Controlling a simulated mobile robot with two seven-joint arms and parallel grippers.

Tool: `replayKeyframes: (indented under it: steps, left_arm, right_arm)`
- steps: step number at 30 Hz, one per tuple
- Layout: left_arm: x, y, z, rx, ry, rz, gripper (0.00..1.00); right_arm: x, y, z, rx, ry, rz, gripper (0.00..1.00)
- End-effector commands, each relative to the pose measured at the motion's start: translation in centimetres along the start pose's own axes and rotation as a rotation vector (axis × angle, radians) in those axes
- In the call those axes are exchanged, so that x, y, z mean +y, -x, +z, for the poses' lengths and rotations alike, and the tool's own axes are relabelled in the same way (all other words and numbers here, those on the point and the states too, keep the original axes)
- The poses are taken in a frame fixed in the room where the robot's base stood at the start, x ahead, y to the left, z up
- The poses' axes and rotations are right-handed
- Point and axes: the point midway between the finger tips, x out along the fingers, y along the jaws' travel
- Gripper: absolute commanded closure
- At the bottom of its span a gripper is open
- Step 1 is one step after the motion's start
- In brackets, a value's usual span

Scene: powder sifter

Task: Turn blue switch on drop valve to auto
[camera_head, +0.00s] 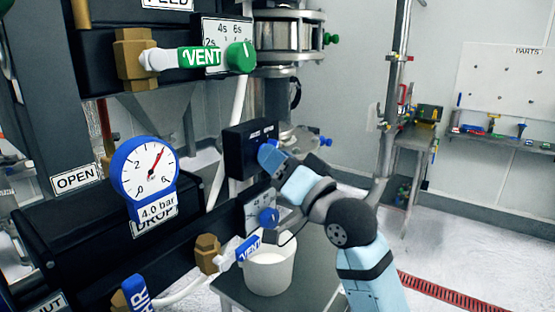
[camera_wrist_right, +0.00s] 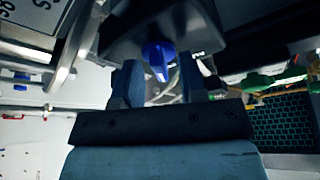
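The blue switch (camera_wrist_right: 158,58) sits on the face of a black box (camera_head: 238,152) with small white lettering above it. In the head view the switch is mostly hidden by my right gripper (camera_head: 271,160), which reaches it from the lower right. In the right wrist view the switch lies between and just beyond the two fingertips of my right gripper (camera_wrist_right: 160,75). The fingers are apart, with a gap visible on both sides of the switch. I cannot tell how the switch is turned. My left gripper is not in view.
A pressure gauge (camera_head: 146,170) reading 4.0 bar and a green VENT handle (camera_head: 205,57) are left. Floor at right is open.

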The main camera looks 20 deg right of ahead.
Motion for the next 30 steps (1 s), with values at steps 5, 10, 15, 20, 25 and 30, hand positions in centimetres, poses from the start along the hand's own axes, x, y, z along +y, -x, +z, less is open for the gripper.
replayKeyframes:
  steps: [5, 10, 15, 20, 25, 30]
  left_arm:
    - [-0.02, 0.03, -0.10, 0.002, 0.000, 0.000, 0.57]
    - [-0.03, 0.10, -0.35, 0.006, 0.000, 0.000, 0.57]
    - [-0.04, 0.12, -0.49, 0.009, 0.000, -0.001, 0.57]
    - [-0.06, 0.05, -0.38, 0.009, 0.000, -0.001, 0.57]
    - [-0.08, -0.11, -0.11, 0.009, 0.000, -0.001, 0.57]
    - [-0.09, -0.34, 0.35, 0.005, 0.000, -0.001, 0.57]
  right_arm:
    - [0.01, 0.02, -0.01, 0.000, 0.000, 0.000, 0.94]
    - [0.01, 0.02, -0.03, 0.001, 0.000, 0.000, 1.00]
    - [0.02, 0.02, -0.05, 0.001, 0.009, -0.004, 1.00]
    - [0.11, 0.01, -0.04, 0.000, 0.049, -0.019, 1.00]
    - [0.21, -0.02, -0.06, 0.000, 0.142, -0.057, 1.00]
    - [0.32, -0.01, -0.15, 0.001, 0.276, -0.112, 1.00]
